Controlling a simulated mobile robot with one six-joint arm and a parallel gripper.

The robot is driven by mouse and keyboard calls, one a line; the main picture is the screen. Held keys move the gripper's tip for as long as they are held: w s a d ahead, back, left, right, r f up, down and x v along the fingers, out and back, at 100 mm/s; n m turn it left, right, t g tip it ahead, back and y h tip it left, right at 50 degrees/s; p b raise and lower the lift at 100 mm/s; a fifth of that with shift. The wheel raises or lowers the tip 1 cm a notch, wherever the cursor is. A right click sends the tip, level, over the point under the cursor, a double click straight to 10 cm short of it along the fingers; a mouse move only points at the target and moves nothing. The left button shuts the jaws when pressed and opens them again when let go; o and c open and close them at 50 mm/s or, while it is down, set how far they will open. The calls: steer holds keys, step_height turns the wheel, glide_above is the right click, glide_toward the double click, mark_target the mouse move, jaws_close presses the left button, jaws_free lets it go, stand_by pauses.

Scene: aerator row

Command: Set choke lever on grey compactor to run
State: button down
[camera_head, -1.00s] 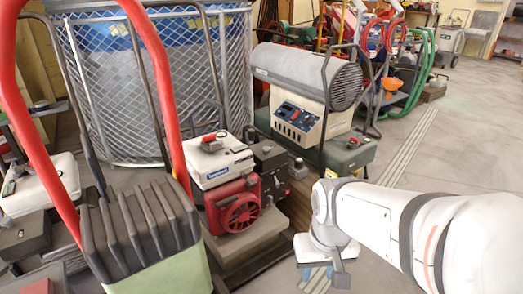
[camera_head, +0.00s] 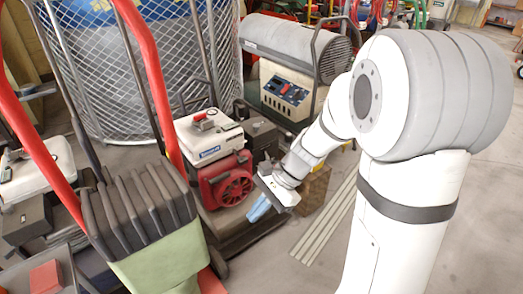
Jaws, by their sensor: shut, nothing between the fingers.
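A machine with a grey base (camera_head: 235,232) carries a red engine (camera_head: 228,183) and a white top housing (camera_head: 209,142); I take it to be the grey compactor. A small red part (camera_head: 203,122) sits on top of the housing, too small to tell whether it is the choke lever or how it is set. My gripper (camera_head: 258,209) has blue fingertips and is shut and empty. It appears just right of the red engine, pointing down and left; I cannot tell whether it touches anything.
A green machine with a black ribbed top (camera_head: 140,208) and red handles (camera_head: 150,65) stands in front left. Another white-topped engine (camera_head: 38,172) is at far left. A mesh cage (camera_head: 110,90) and grey cylindrical heater (camera_head: 295,45) stand behind.

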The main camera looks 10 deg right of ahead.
steer(key=w+a+m+t+y+p, duration=0.25)
steer(key=w+m+y, duration=0.25)
steer(key=w+m, duration=0.6)
steer(key=m+t+h+p, duration=0.7)
steer(key=m+t, duration=0.9)
steer(key=m, duration=1.1)
glide_toward(267, 156)
steer(key=shift+y, duration=0.7)
steer(key=s, duration=0.1)
steer(key=s+f+p, duration=0.1)
steer(key=s, duration=0.1)
steer(key=shift+s+a+f, duration=0.1)
steer(key=shift+s+f, duration=0.25)
steer(key=shift+f, duration=0.05)
steer(key=shift+w, duration=0.1)
steer(key=b+x, duration=0.2)
steer(key=x, duration=0.7)
steer(key=shift+w+a, duration=0.25)
steer(key=shift+w, duration=0.1)
steer(key=shift+n+y+b, duration=0.4)
